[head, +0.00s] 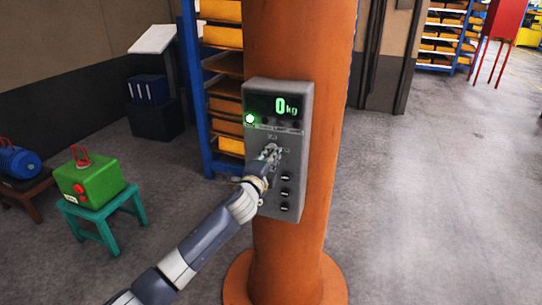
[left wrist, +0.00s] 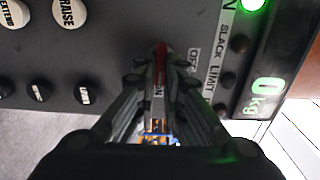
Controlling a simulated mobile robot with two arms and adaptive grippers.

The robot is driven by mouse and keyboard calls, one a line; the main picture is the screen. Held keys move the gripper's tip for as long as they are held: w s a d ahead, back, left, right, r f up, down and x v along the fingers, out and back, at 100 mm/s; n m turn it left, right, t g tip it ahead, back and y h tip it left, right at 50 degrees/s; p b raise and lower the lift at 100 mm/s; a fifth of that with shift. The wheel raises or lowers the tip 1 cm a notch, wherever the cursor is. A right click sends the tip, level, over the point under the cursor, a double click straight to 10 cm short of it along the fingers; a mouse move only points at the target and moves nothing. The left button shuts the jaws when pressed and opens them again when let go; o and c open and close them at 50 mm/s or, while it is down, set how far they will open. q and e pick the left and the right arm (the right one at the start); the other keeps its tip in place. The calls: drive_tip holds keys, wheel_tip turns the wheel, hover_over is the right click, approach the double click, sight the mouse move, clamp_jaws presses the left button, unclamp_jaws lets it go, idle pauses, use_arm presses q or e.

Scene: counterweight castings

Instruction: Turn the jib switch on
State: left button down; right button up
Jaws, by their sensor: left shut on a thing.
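The grey control box (head: 296,150) is fixed to the orange column. The jib switch (left wrist: 161,62) shows as a reddish lever between my left fingers in the left wrist view, with ON and OFF lettering beside it. My left gripper (head: 272,153) is at the middle of the box face, shut on this switch. The fingers partly hide the lever, and I cannot tell its exact angle. The green lamp (head: 250,118) at the box's upper left is lit, and the display (head: 287,106) reads 0 kg. My right gripper is not in view.
Push buttons (left wrist: 69,13), one marked RAISE, sit close to the gripper on the box face. A blue shelf rack (head: 192,75) stands behind the column. A green case (head: 92,182) rests on a teal stool at left. The floor at right is clear.

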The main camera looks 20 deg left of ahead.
use_arm(q)
drive_tip(key=c, duration=1.7)
unclamp_jaws()
drive_tip(key=shift+s, duration=0.1)
drive_tip(key=s, duration=1.1)
drive_tip(key=shift+s+a, duration=0.2)
drive_tip(key=shift+s, duration=0.2)
drive_tip(key=shift+f, duration=0.15)
